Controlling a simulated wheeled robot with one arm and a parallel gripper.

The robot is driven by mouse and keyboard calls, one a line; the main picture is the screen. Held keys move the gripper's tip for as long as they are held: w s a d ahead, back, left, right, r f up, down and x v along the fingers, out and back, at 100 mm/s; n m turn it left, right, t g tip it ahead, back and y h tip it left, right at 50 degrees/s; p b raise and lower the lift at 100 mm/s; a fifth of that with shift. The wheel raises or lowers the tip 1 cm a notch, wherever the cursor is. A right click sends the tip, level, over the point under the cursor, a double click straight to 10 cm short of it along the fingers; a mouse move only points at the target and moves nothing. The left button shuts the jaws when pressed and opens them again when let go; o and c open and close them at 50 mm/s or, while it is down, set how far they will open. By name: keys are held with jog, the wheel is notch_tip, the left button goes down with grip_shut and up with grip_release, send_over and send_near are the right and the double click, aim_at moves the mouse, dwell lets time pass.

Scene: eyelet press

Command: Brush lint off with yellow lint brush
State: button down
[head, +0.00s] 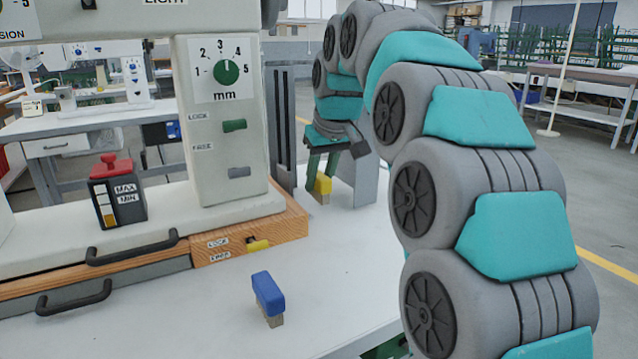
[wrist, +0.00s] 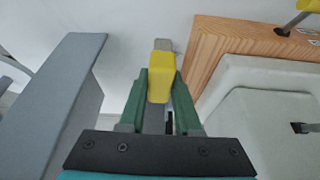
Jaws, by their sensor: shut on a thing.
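The yellow lint brush (head: 323,184) is upright, low at the white table, right of the press; I cannot tell whether its bristles touch the table. My gripper (head: 322,168) has its green fingers shut on the brush's yellow block from above. In the wrist view the yellow lint brush (wrist: 160,75) sits between the fingertips of my gripper (wrist: 160,92), with its grey bristle end beyond. A blue brush (head: 269,296) with tan bristles stands on the table in front. I can make out no lint.
The press column (head: 225,130) and its wooden base (head: 262,236) stand left of my gripper. A grey upright panel (head: 361,171) is close on the right; it also shows in the wrist view (wrist: 60,95). The front of the table (head: 200,310) is mostly clear.

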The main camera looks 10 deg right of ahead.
jog(key=shift+r+p, duration=0.4)
jog(key=shift+r, duration=0.9)
